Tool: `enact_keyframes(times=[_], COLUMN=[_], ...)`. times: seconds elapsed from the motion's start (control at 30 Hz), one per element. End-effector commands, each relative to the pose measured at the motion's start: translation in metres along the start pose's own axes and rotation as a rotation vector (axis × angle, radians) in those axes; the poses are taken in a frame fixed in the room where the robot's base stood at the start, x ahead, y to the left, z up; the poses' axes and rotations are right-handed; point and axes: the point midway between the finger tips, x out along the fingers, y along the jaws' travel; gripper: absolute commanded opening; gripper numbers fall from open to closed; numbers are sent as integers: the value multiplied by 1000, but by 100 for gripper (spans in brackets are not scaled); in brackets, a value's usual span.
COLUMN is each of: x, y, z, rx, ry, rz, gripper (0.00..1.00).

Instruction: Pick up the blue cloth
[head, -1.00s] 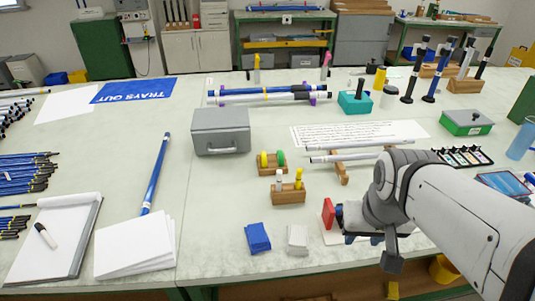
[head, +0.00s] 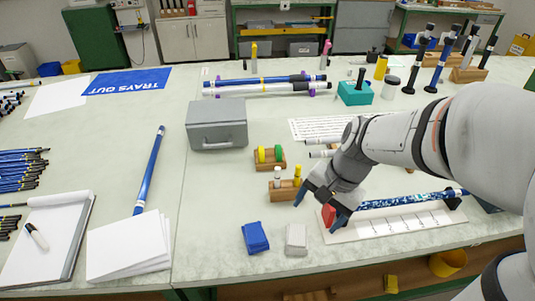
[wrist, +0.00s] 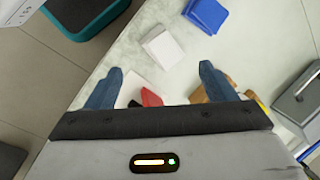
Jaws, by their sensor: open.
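The folded blue cloth (head: 255,237) lies flat on the near part of the table, left of a folded white cloth (head: 296,239). In the wrist view the blue cloth (wrist: 206,15) is at the top, beyond the white cloth (wrist: 163,46). My gripper (head: 318,208) is above the table, to the right of and beyond both cloths. Its two blue fingers are spread wide with nothing between them. In the wrist view, my open gripper (wrist: 160,80) touches neither cloth.
A red block (head: 328,215) and a white marked board (head: 400,222) with a patterned blue rod are close to my gripper. A wooden holder (head: 284,190) stands beyond the cloths. A paper stack (head: 130,245) lies left; bare table separates it from the blue cloth.

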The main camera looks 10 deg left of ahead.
Motion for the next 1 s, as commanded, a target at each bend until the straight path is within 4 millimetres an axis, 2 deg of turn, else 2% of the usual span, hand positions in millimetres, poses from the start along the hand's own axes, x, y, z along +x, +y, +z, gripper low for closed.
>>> enact_keyframes(times=[0.03,0.2,0.27,0.4,0.77,1.0], x=[17,62,75,95,132,164], y=[-15,-57,-68,-84,-92,-94], z=[-2,-3,-3,-2,8,21], rx=[87,389,474,607,659,657], ry=[-60,-216,-255,-314,-337,-337], rz=[-8,-23,-21,-12,-5,-4], gripper=[81,95,100,100,100,100])
